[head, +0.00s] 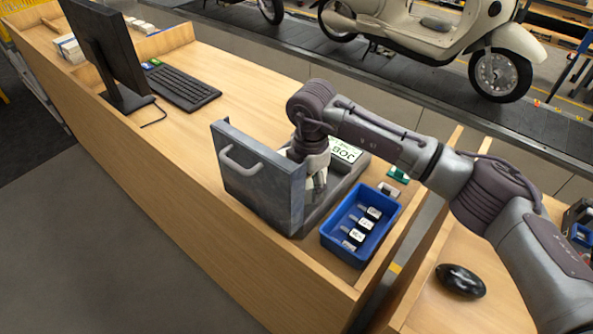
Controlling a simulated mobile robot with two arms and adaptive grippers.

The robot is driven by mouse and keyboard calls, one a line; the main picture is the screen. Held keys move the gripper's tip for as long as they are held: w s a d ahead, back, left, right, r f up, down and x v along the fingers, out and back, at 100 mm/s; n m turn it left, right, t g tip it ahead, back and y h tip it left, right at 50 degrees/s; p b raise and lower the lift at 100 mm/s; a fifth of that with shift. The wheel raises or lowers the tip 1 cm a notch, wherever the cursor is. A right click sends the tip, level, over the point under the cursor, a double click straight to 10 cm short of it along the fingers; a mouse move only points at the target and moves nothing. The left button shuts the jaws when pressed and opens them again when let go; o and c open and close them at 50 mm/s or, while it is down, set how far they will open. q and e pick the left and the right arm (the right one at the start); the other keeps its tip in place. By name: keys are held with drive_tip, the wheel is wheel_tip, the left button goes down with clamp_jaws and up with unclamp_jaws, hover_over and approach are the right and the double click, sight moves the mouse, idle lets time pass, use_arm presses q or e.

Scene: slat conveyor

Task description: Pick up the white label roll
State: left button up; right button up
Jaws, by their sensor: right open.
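I cannot make out the white label roll clearly. A small pale shape shows low by my right gripper (315,180), and I cannot tell whether it is the roll or part of the gripper. My right gripper reaches down from above, just behind the upright panel of a grey metal box (253,180) with a handle. The gripper is open; its fingertips are partly hidden by the panel and my arm. My left gripper is not in view.
A blue bin (336,240) with several small white-labelled items stands right of the box. A white "JOB" card (346,152) lies behind my gripper. A keyboard (181,88) and a monitor (108,50) stand at left. A black mouse (461,281) lies at right. The desk's front left is clear.

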clamp_jaws()
drive_tip(key=shift+r, duration=0.1)
idle(0.4)
